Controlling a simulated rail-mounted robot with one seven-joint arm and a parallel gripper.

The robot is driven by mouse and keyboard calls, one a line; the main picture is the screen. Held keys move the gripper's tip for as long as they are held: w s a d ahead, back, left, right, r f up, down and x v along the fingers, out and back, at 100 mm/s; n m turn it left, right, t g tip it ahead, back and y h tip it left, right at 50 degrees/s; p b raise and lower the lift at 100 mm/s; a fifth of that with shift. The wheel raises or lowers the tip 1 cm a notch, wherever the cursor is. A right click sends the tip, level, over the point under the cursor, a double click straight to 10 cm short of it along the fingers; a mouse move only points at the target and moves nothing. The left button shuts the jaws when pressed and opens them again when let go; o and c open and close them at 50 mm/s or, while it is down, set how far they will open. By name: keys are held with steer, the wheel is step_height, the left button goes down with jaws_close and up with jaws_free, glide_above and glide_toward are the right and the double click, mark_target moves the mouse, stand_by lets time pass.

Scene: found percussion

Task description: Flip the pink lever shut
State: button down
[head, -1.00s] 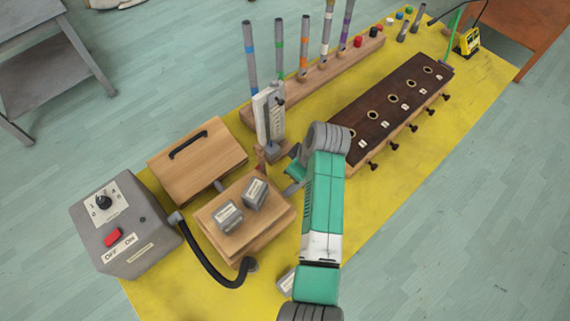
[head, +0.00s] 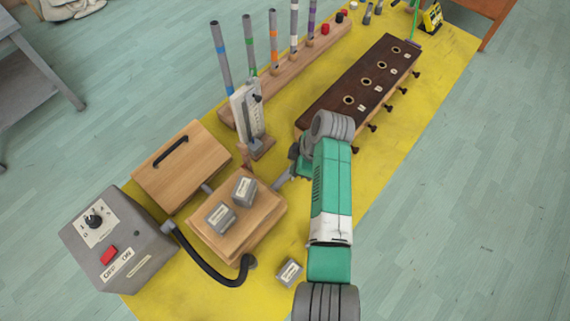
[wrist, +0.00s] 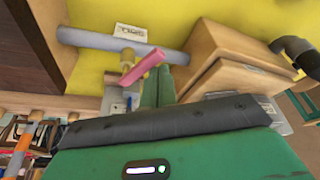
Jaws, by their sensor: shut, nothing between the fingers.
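The pink lever (wrist: 143,67) shows in the wrist view, slanting from lower left to upper right beside and partly over a grey pipe (wrist: 90,40). A yellow-brown fitting (wrist: 127,57) sits by the lever. My gripper (wrist: 158,85) is shut and empty, its green fingers just below the lever in that view. Whether they touch the lever, I cannot tell. In the head view my gripper (head: 290,168) is low beside the pipe, between the wooden box and the dark chest. I cannot make out the pink lever there; my arm may hide it.
The wooden box (head: 262,222) bears two grey weights; another weight (head: 289,272) lies on the yellow table (head: 185,283). The dark chest (head: 345,88) stands beyond my gripper. A grey gauge stand (head: 247,110) and upright tubes (head: 273,40) stand left of it. Bare table shows near the front.

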steer(key=shift+w+d, duration=0.1)
steer(key=shift+d, duration=0.4)
steer(key=shift+a, duration=0.1)
steer(key=shift+w+a+b, duration=0.45)
steer(key=shift+w+b, duration=0.2)
steer(key=shift+b, duration=0.2)
steer(key=s+a+r+p, duration=0.1)
steer(key=s+a+p, duration=0.2)
steer(key=p, duration=0.2)
step_height(320, 180, up, 9)
steer(key=w+d, duration=0.2)
steer(key=shift+w+d+f, duration=0.2)
steer(key=shift+w+d, duration=0.05)
